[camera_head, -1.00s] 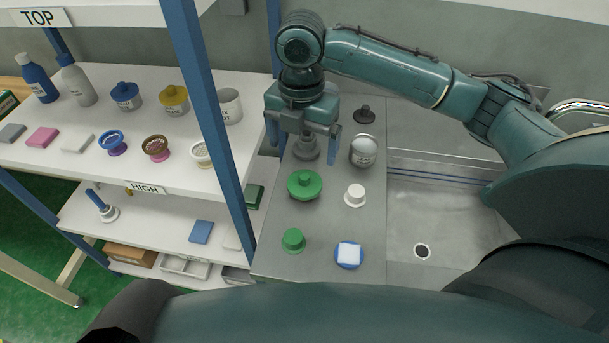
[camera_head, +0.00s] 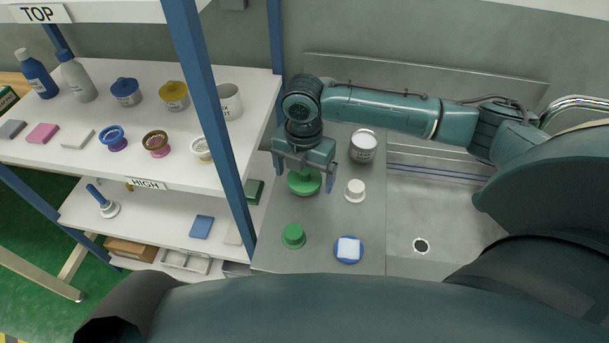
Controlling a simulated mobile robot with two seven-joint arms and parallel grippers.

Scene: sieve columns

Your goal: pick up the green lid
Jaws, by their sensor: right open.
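The green lid (camera_head: 303,187), a round disc with a raised middle, lies on the grey metal counter beside the shelf. My right gripper (camera_head: 303,174) is open and empty, pointing down over it. Its two fingers appear on either side of the lid, and the gripper body hides the lid's far part. I cannot tell how high the fingertips are above the counter. My left gripper is not in view.
A smaller green stopper-like piece (camera_head: 293,236), a white stopper-like piece (camera_head: 355,190), a blue disc with a white top (camera_head: 348,250) and a grey-white can (camera_head: 363,146) stand nearby. The shelf's blue post (camera_head: 224,150) rises close on the left. A sink (camera_head: 440,215) lies right.

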